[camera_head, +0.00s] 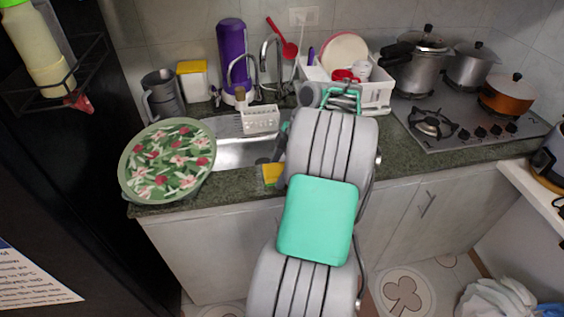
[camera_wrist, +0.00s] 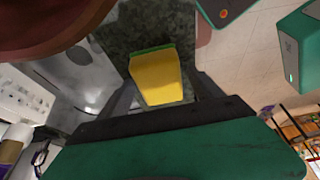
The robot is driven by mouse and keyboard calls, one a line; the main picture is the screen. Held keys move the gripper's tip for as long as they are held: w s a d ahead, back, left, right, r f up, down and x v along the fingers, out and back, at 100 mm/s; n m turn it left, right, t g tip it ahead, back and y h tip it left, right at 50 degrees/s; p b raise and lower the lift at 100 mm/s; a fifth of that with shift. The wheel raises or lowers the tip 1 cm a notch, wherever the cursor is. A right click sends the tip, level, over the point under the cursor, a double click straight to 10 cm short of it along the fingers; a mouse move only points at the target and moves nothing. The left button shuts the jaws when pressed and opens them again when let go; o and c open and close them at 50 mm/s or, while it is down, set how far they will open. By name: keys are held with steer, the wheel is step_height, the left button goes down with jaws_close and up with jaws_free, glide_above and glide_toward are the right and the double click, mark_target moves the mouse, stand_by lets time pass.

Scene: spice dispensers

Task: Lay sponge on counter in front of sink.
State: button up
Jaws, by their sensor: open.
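The yellow sponge with a green layer (camera_head: 272,174) lies on the counter strip (camera_head: 235,188) at the front edge of the sink (camera_head: 235,153). In the wrist view the sponge (camera_wrist: 157,78) is between the two dark fingers of my gripper (camera_wrist: 162,86), with speckled counter (camera_wrist: 150,25) beyond it. The fingers are spread, and I see no clear grip on the sponge. In the head view my arm hides most of the gripper. The steel sink also shows at the left of the wrist view (camera_wrist: 85,80).
A floral plate (camera_head: 168,160) stands tilted at the counter's left end. A white caddy (camera_head: 261,119) stands by the sink. A dish rack (camera_head: 375,92) and a stove with pots (camera_head: 460,120) are to the right.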

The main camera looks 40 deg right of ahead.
steer(key=p+v, duration=0.4)
steer(key=v, duration=0.8)
steer(key=w+a+r+m+h, duration=0.1)
steer(key=w+a+r+m, duration=0.2)
steer(key=a, duration=0.9)
steer(key=w+a+m, duration=0.3)
steer(key=w+a, duration=0.1)
steer(key=a, duration=0.7)
steer(key=s+a+f+m+t+h, duration=0.1)
steer(key=s+a+f+m, duration=0.3)
steer(key=s+a, duration=0.4)
steer(key=shift+s+a+m+h, duration=0.35)
steer(key=shift+a+m+h, duration=0.15)
steer(key=shift+a+h, duration=0.4)
steer(key=shift+c, duration=0.2)
